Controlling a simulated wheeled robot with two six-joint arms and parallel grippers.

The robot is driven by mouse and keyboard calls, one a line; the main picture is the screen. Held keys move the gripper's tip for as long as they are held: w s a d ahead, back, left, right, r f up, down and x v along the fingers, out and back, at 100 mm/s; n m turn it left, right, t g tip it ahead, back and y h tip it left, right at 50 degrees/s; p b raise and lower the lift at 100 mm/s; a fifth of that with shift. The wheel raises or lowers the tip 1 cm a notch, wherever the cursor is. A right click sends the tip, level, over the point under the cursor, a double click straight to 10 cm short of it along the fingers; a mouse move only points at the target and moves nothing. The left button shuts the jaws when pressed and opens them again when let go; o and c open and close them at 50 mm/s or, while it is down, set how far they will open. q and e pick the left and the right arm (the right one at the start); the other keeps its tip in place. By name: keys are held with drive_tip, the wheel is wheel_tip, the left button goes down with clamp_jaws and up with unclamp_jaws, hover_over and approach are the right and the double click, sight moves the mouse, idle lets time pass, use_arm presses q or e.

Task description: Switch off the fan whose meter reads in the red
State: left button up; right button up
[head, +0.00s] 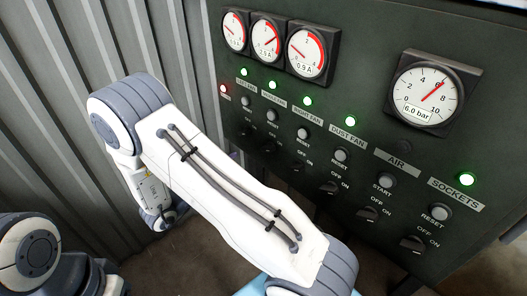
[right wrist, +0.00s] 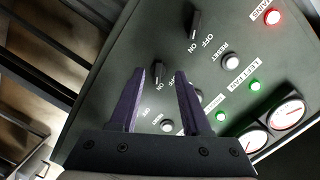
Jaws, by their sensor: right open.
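In the head view the middle meter (head: 267,40) reads about 2.9 A, with its needle in the red band. The left meter (head: 234,30) and right meter (head: 306,53) have needles outside the red. Below the middle meter is a green lamp (head: 273,85) with a reset button (head: 271,115). In the right wrist view my right gripper (right wrist: 160,80) is open, its fingertips on either side of the middle fan's black switch (right wrist: 158,72). Contact cannot be told. The left fan's switch (right wrist: 195,24) is beyond the fingers. My left gripper is not in view.
The dark panel (head: 380,150) also carries right fan, dust fan, air and sockets rows. The sockets switch (head: 412,244) and a pressure gauge (head: 431,92) at 6.0 bar are at right. The mains lamp (right wrist: 272,17) is red. A corrugated wall (head: 60,60) stands at left.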

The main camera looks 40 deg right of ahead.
sight(265, 151)
drive_tip(key=shift+m+g+h, duration=0.6)
drive_tip(key=shift+g+h, duration=0.1)
drive_tip(key=d, duration=0.3)
drive_tip(key=s+d, duration=0.1)
drive_tip(key=d, duration=0.2)
drive_tip(key=d+p, duration=0.1)
drive_tip(key=d, duration=0.3)
drive_tip(key=shift+s+d+r, duration=0.1)
drive_tip(key=shift+s+r, duration=0.05)
drive_tip(key=shift+r, duration=0.2)
clamp_jaws()
